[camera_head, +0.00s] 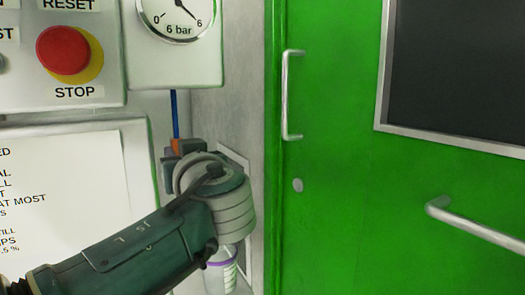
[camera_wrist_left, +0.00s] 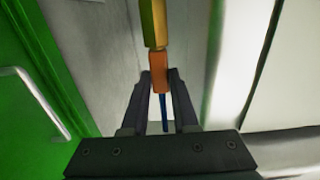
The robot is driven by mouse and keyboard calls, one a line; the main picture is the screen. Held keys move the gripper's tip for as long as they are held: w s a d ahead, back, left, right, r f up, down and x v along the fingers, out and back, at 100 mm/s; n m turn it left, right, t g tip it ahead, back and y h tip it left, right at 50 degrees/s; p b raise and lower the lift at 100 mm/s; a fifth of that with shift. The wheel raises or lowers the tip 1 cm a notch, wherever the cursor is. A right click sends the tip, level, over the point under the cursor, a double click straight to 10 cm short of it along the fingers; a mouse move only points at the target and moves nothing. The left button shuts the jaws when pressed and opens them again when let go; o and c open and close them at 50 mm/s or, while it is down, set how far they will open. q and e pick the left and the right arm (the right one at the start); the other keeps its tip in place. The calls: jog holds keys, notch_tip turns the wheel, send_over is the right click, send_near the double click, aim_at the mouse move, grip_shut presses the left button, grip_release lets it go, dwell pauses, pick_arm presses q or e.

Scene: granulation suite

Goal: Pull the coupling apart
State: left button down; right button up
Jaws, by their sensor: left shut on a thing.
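The coupling shows best in the left wrist view as an orange block (camera_wrist_left: 160,74) joined end to end with a yellow piece (camera_wrist_left: 153,24). A thin blue hose (camera_wrist_left: 163,112) runs from the orange end. In the head view the hose (camera_head: 175,112) comes down from below the gauge into the orange part (camera_head: 176,146). My left gripper (camera_wrist_left: 160,78) is shut on the orange block, with one dark finger on each side. In the head view my left gripper (camera_head: 182,155) and wrist hide the yellow piece. My right gripper is not in view.
A pressure gauge (camera_head: 176,12) hangs above the hose. A red stop button (camera_head: 62,50) and a printed notice (camera_head: 70,200) are on the left. A green door (camera_head: 340,180) with handles stands close on the right. A clear container with a purple band (camera_head: 221,272) shows below my wrist.

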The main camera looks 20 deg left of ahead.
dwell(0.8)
pick_arm(q)
notch_tip(320, 180, up, 5)
jog(key=shift+f+p, duration=0.15)
jog(key=shift+p, duration=0.85)
jog(key=c, duration=0.7)
grip_release()
jog(key=shift+f, duration=0.1)
jog(key=v, duration=1)
